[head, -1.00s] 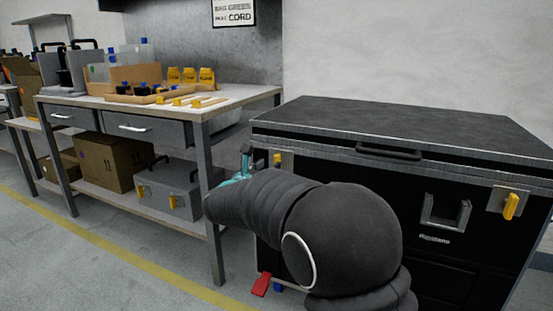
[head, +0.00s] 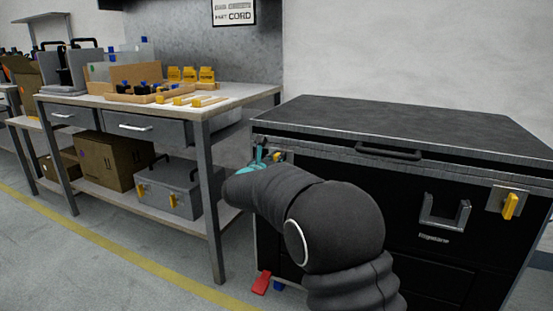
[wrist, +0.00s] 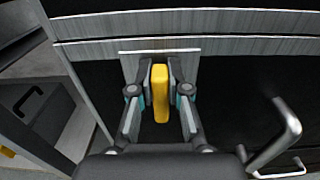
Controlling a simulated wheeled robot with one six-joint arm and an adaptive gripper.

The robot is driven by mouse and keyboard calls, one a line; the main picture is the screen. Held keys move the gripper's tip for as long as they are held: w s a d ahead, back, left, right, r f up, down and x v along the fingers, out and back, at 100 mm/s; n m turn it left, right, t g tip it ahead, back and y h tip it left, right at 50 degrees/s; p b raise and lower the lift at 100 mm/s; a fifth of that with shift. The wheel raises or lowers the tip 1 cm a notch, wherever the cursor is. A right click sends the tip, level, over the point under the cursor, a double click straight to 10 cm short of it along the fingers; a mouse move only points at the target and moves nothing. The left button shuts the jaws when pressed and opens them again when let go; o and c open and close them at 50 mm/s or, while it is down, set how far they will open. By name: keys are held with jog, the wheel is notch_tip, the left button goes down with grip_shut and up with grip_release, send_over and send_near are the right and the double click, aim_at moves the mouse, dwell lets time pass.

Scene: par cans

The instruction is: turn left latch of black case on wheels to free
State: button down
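The black case (head: 400,125) stands at the right in the head view. Its left latch is a yellow handle on a metal plate, mostly hidden behind my gripper in the head view; a bit of yellow (head: 277,156) shows. In the wrist view the left latch (wrist: 160,92) hangs upright on its plate (wrist: 128,66), just under the lid seam. My gripper (wrist: 160,88) is open, with one finger on each side of the latch. Narrow gaps seem to show beside it; contact is hard to tell. In the head view my gripper (head: 260,160) is at the case's front left corner.
The case's right latch (head: 510,206) is yellow and nearly upright. A lid handle (head: 388,152) and a metal recessed handle (head: 445,212) are on the front. A workbench (head: 215,115) stands to the left, with a grey case (head: 175,190) on its lower shelf. Red and blue wheel parts lie below.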

dwell(0.4)
jog(key=n, duration=0.4)
jog(key=shift+w+a+n+b, duration=0.15)
jog(key=shift+a+n+b, duration=0.2)
jog(key=shift+a+n, duration=0.05)
jog(key=shift+w+a+f+n+p, duration=0.2)
jog(key=shift+n+p, duration=0.5)
jog(key=shift+n, duration=1.5)
jog(key=shift+s+a+f+n+p, duration=0.15)
jog(key=shift+f+n+p, duration=0.45)
jog(key=shift+n, duration=1.6)
jog(key=shift+w+a+f+n+p, duration=0.2)
jog(key=shift+n+p, duration=0.65)
jog(key=shift+n, duration=1.35)
jog(key=shift+s, duration=0.1)
jog(key=c, duration=1.1)
grip_release()
